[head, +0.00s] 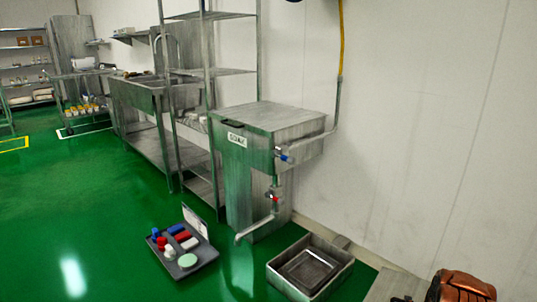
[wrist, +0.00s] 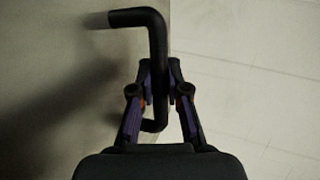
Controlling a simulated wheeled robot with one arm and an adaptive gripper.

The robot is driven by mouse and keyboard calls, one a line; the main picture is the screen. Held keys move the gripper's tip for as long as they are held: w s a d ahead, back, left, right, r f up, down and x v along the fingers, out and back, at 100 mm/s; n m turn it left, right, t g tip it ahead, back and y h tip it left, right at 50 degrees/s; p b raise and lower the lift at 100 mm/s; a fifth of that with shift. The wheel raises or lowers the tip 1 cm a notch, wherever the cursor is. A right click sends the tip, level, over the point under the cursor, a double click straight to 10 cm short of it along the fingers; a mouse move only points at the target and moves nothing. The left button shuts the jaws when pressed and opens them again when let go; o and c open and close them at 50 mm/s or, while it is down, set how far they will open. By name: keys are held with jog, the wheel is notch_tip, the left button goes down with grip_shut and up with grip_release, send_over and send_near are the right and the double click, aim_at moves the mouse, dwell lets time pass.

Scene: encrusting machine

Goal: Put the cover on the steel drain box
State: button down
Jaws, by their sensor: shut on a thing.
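My gripper (wrist: 160,92) is shut on the upright bar of a bent black handle (wrist: 156,50) in the wrist view. The handle stands off a flat grey-green plate (wrist: 60,90), which looks like the cover and fills the left side. In the head view, a grey-brown plate (head: 386,284) at the bottom edge, right of centre, appears to be this cover, mostly out of frame. The steel drain box (head: 336,281) sits on the green floor to its left. It is open on top, with a smaller rectangular rim or tray inside. The plate and the box look apart.
A steel soak tank (head: 262,128) with a bent drain pipe (head: 252,229) stands behind the box. A grey tray (head: 199,262) with bottles and brushes lies on the floor to the left. A white wall (head: 410,120) closes the right side. Green floor is clear at left.

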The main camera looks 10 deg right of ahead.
jog(key=w+a+r+n+t+y+p, duration=0.1)
jog(key=w+a+r+p, duration=0.5)
jog(key=r, duration=0.5)
jog(key=w+a+r+n+y+p, duration=0.15)
jog(key=a+r+p, duration=0.35)
jog(key=a+r, duration=0.55)
jog(key=w+a+r+n+t+y+p, duration=0.1)
jog(key=w+a+r+p, duration=0.45)
jog(key=r, duration=0.75)
jog(key=s+a+r+n+y+p, duration=0.1)
jog(key=a+r+y+p, duration=0.1)
jog(key=a+r+p, duration=0.4)
jog(key=s+a+r+n+y+p, duration=0.1)
jog(key=a+r+p, duration=0.5)
jog(key=a+r, duration=1)
jog(key=shift+s+a+r+n+y, duration=0.3)
jog(key=shift+s+r, duration=0.35)
jog(key=shift+r, duration=1.25)
jog(key=shift+d, duration=0.1)
